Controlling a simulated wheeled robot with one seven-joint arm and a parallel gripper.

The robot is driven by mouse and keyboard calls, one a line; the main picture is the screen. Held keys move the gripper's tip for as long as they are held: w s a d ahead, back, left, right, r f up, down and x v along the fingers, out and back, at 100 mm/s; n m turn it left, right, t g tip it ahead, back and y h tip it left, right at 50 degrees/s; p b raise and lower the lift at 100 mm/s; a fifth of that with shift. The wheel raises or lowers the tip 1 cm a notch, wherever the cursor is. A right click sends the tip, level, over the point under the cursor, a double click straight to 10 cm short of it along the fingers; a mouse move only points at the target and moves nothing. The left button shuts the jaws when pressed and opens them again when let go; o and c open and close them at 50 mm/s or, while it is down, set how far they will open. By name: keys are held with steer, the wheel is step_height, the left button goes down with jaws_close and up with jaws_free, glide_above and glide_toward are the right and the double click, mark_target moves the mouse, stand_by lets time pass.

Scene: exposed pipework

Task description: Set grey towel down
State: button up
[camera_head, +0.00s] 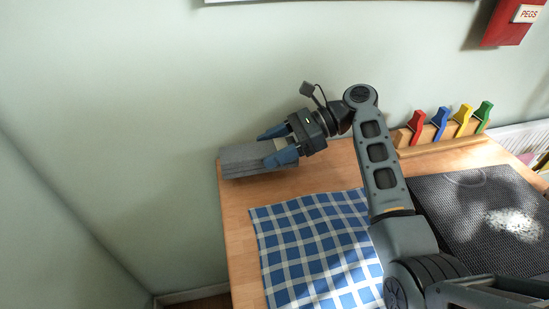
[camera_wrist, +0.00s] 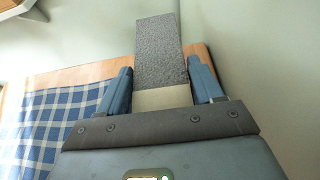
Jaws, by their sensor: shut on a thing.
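The grey towel (camera_head: 252,161) is a folded, flat stack at the back left corner of the wooden table, close to the wall. It looks low, at or just above the tabletop; I cannot tell whether it touches. My gripper (camera_head: 280,147) is shut on its right end, with the blue fingers on either side. In the wrist view the towel (camera_wrist: 159,50) extends straight out from between the fingers of my gripper (camera_wrist: 160,88), with a pale beige band at its near end.
The wooden table (camera_head: 236,235) has a blue and white checked cloth (camera_head: 310,245) in front of the towel. A dark mesh mat (camera_head: 455,205) lies at the right. A rack with coloured pegs (camera_head: 440,128) stands at the back. The wall (camera_head: 120,120) is close behind the towel.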

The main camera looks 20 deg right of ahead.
steer(key=shift+f, duration=1.7)
steer(key=o, duration=1.1)
steer(key=shift+r, duration=0.1)
steer(key=p+v, duration=0.5)
steer(key=v, duration=0.7)
